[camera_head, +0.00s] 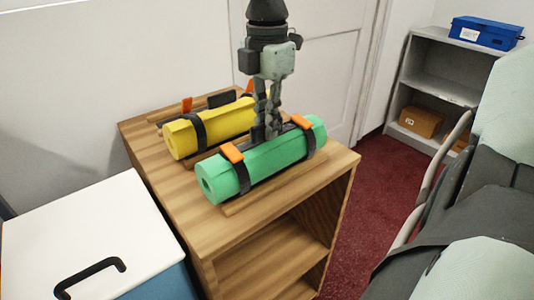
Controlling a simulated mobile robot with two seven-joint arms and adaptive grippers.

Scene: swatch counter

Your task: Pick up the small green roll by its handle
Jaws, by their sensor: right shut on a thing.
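The small green roll (273,159) lies on the front part of the wooden shelf top, with two black straps and orange clips around it. Its dark handle between the clips is largely hidden by my right gripper (270,133). That gripper points straight down and is shut at the handle, on top of the roll. I cannot tell whether the roll is lifted off its wooden base. A yellow roll (220,124) with similar straps lies behind it. My left gripper is not in view.
The wooden shelf unit (180,210) has open compartments below. A white-lidded box (95,230) with a black handle stands at the left. A grey shelf (430,75) at the back right holds a blue box (486,32) and a brown box (421,121). Red carpet is between.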

